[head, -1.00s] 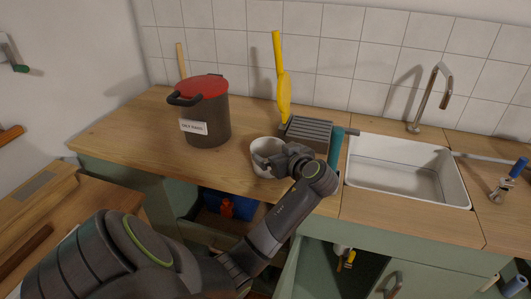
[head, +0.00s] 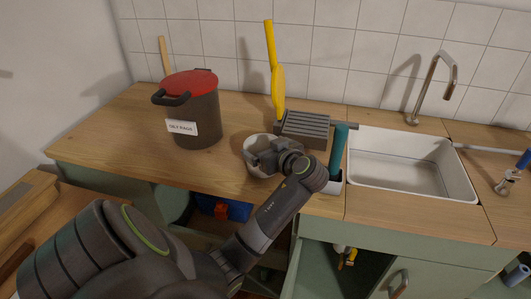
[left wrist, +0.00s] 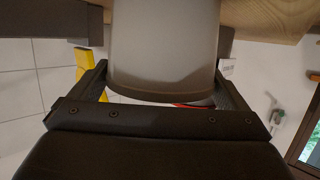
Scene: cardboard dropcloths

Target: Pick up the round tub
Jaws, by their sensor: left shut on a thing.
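The round tub (head: 249,150) is a small, off-white, open-topped vessel at the counter's front middle. In the left wrist view, its pale smooth wall (left wrist: 163,45) fills the space between the fingers. My left gripper (head: 263,158) is shut on the tub and covers part of its right side in the head view. The tub looks upright. I cannot tell whether its base touches the counter. My right gripper is not in view.
A dark pot with a red lid (head: 194,112) stands left of the tub on the wooden counter (head: 120,140). A grey ribbed rack (head: 303,128), yellow brush (head: 276,80) and teal-handled item (head: 339,152) stand close behind and right. The white sink (head: 405,160) is farther right.

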